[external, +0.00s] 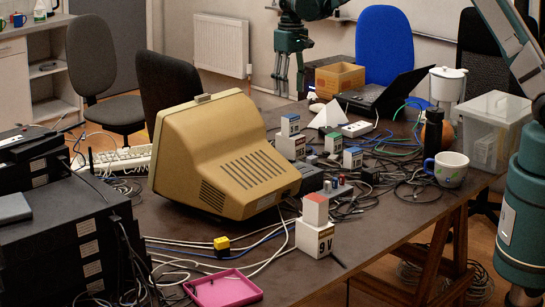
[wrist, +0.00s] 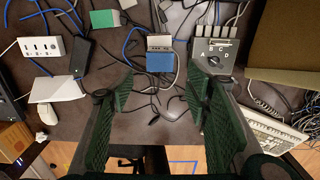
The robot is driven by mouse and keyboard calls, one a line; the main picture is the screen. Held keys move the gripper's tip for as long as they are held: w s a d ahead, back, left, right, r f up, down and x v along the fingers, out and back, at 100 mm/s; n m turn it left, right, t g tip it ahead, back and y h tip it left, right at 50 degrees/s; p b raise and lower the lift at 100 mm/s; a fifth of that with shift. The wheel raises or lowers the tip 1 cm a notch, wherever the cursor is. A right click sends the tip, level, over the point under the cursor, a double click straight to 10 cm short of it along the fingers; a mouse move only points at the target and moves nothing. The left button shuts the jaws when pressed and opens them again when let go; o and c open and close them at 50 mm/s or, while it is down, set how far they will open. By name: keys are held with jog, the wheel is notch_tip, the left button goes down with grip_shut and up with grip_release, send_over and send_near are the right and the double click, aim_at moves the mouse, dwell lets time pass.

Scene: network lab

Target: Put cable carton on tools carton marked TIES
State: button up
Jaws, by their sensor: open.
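Several small printed cartons stand on the table. In the external view, a blue-topped one (external: 290,125) is near the monitor, a green-topped one (external: 333,143) and another blue-topped one (external: 352,157) are to its right, and a red-topped one (external: 315,209) sits on a white box marked 9V (external: 314,239). I cannot read TIES or tell which is the cable carton. My gripper (external: 289,80) is open and empty, high over the table's far side. In the wrist view, a blue-topped carton (wrist: 160,62) lies ahead between the open fingers (wrist: 161,88), apart from them.
A beige monitor (external: 225,155) stands left of the cartons. A white pyramid (external: 330,115), power strip (external: 357,128), laptop (external: 385,92), mug (external: 446,168) and dark bottle (external: 432,130) surround them. Loose cables cover much of the table. A switch box (wrist: 212,60) shows in the wrist view.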

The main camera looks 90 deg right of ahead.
jog(key=shift+a, duration=0.1)
jog(key=s+a+r+n+t, duration=0.1)
jog(key=s+a+r, duration=0.2)
jog(key=a+r, duration=0.6)
jog(key=s+a+r+n+t+h, duration=0.15)
jog(key=a+r, duration=0.35)
jog(key=a, duration=0.8)
jog(key=s+a+r+n+t, duration=0.1)
jog(key=s+a+r+n, duration=0.15)
jog(key=a+r, duration=0.65)
jog(key=s+a+n+t, duration=0.1)
jog(key=s+a, duration=0.5)
jog(key=a, duration=0.3)
jog(key=s+a+t, duration=0.1)
jog(key=s+a, duration=0.6)
jog(key=a, duration=0.1)
jog(key=s+a+f+n+t, duration=0.1)
jog(key=s+a+f, duration=0.1)
jog(key=s+a, duration=0.3)
jog(key=s+a+f+n+y, duration=0.1)
jog(key=s+a+f+n, duration=0.1)
jog(key=s+a, duration=0.3)
jog(key=shift+s+a+f+t, duration=0.25)
jog(key=shift+s+f+t, duration=0.15)
jog(key=shift+s, duration=1.25)
jog(key=shift+y, duration=0.25)
